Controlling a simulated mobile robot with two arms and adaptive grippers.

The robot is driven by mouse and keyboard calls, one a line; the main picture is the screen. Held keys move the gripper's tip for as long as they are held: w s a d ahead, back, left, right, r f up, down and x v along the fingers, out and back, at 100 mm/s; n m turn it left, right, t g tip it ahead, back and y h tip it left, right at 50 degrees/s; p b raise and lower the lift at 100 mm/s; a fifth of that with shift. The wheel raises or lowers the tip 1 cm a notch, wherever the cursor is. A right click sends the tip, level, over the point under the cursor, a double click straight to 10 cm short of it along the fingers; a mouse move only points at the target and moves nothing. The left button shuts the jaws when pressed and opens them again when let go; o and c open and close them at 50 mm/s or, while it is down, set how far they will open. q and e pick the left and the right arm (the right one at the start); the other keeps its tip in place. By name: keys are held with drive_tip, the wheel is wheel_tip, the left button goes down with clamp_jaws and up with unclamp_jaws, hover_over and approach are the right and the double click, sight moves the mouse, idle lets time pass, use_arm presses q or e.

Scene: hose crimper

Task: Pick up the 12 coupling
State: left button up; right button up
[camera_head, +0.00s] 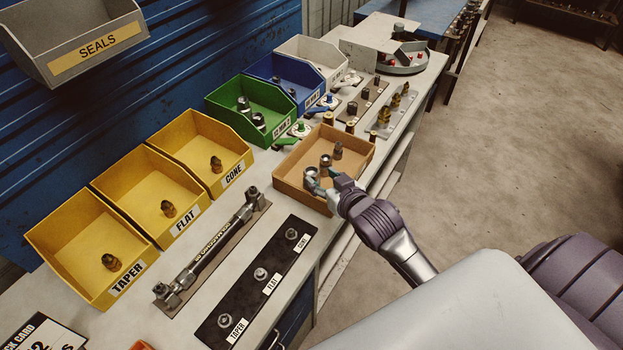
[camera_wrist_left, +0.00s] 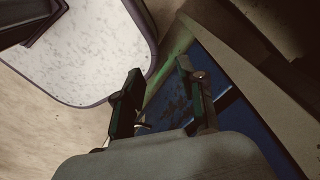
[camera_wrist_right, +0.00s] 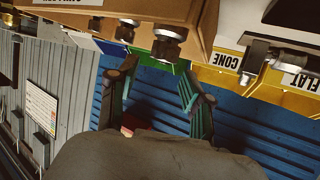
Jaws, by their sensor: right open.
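Several metal couplings stand in an open brown tray (camera_head: 290,187). The nearest coupling (camera_head: 311,177) is beside my right gripper (camera_head: 329,184), with a middle one (camera_head: 326,161) and a far one (camera_head: 338,150) behind it. No size mark is readable on them, so I cannot tell which is the 12. In the right wrist view, my right gripper (camera_wrist_right: 156,72) is open and empty, its fingertips short of the nearest coupling (camera_wrist_right: 167,45). My left gripper (camera_wrist_left: 158,82) is open and empty in the left wrist view, away from the couplings; the head view does not show it.
Yellow bins labelled TAPER (camera_head: 85,282), FLAT (camera_head: 142,214) and CONE (camera_head: 190,150) line the bench's back. Green (camera_head: 225,102) and blue (camera_head: 283,68) bins stand farther along. A hose assembly (camera_head: 215,247) and black fitting board (camera_head: 243,307) lie in front. Brass fittings stand behind the tray.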

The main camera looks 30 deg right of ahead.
sight(316, 177)
drive_tip(key=shift+s+a+f+p+x, duration=0.1)
drive_tip(key=shift+f+p+x, duration=0.15)
drive_tip(key=shift+x, duration=0.8)
drive_tip(key=shift+s+a+f+p+x, duration=0.1)
drive_tip(key=shift+p+x, duration=0.1)
drive_tip(key=shift+x, duration=0.9)
drive_tip(key=shift+f+p+x, duration=0.2)
drive_tip(key=shift+p+x, duration=0.05)
drive_tip(key=shift+x, duration=0.8)
drive_tip(key=shift+s+r, duration=0.1)
clamp_jaws()
